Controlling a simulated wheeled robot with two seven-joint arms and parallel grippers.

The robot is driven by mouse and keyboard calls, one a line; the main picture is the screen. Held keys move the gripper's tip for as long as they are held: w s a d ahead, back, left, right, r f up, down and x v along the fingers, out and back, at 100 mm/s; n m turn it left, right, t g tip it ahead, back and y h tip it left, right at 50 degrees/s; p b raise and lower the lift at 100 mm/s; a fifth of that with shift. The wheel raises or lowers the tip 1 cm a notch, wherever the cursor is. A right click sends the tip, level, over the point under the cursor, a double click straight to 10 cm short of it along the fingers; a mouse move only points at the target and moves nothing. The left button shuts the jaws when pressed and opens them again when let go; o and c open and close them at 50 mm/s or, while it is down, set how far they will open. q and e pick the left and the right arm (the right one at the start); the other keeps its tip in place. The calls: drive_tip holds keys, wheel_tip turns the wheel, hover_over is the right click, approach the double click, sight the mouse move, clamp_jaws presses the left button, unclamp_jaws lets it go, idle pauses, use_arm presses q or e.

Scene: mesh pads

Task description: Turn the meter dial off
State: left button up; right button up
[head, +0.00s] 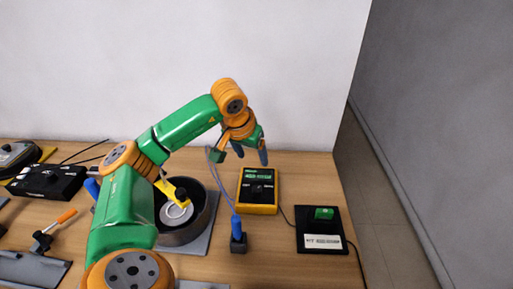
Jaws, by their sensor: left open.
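The meter (258,208) is a yellow box with a black face, lying on the table right of centre in the head view. It has a green display at its top, with the dark dial (258,189) below it and small white lettering on both sides. The dial's exact pointing is too small to tell. My left gripper (251,154) is open and empty, above and behind the meter's far end, with its fingers apart from the dial. My right gripper is out of view.
A dark round pot (206,228) with a yellow-and-white item stands left of the meter on a grey mat. A blue-handled probe (237,229) stands upright in front. A black pad (322,246) with a green block lies right. Cables run nearby. The table's right edge is close.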

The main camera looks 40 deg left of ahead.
use_arm(q)
wheel_tip(320, 180, down, 4)
drive_tip(key=s+d+b, duration=0.1)
drive_tip(key=b, duration=0.7)
approach(257, 189)
drive_tip(key=shift+x, duration=1.1)
drive_tip(key=p+x, duration=0.1)
drive_tip(key=x, duration=0.5)
drive_tip(key=shift+w+a+f, duration=0.1)
drive_tip(key=shift+f, duration=0.25)
drive_tip(key=shift+r, duration=0.1)
clamp_jaws()
